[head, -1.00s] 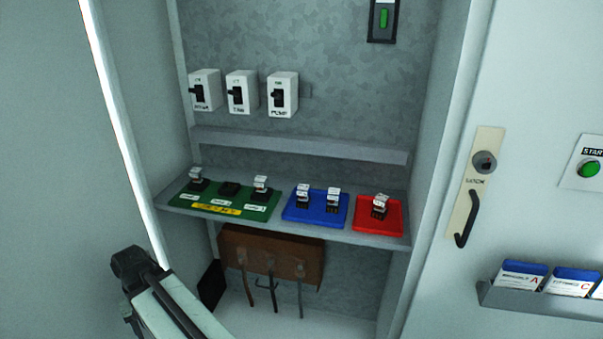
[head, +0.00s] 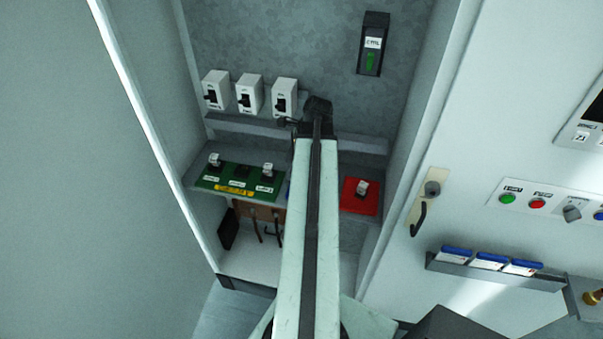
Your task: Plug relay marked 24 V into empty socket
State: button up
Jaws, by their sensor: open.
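A green board (head: 226,187) on the cabinet shelf carries sockets. A white-topped relay (head: 214,160) sits in its left socket and another relay (head: 267,171) in its right socket. The middle socket (head: 243,168) is dark and empty. My arm covers the blue tray and its relays, except for a thin blue sliver at the arm's left edge. A red tray (head: 352,206) right of my arm holds one relay (head: 362,188). No 24 V marking is readable. My arm reaches up in front of the shelf; its gripper is not visible past the dark joint.
Three white breaker switches (head: 249,94) hang above a grey ledge (head: 240,124). A dark box with a green light (head: 372,45) is on the back wall. The cabinet's side walls bound the reach. Right are a door handle (head: 419,217), buttons (head: 508,199) and a card rack (head: 493,273).

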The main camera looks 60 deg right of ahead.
jog(key=s+d+m, duration=0.4)
jog(key=s, duration=0.2)
jog(key=shift+t, duration=0.4)
jog(key=b+x, duration=0.7)
jog(key=x, duration=0.1)
jog(key=shift+w+d, duration=0.3)
jog(key=shift+d, duration=0.1)
jog(key=shift+r, duration=0.25)
grip_shut()
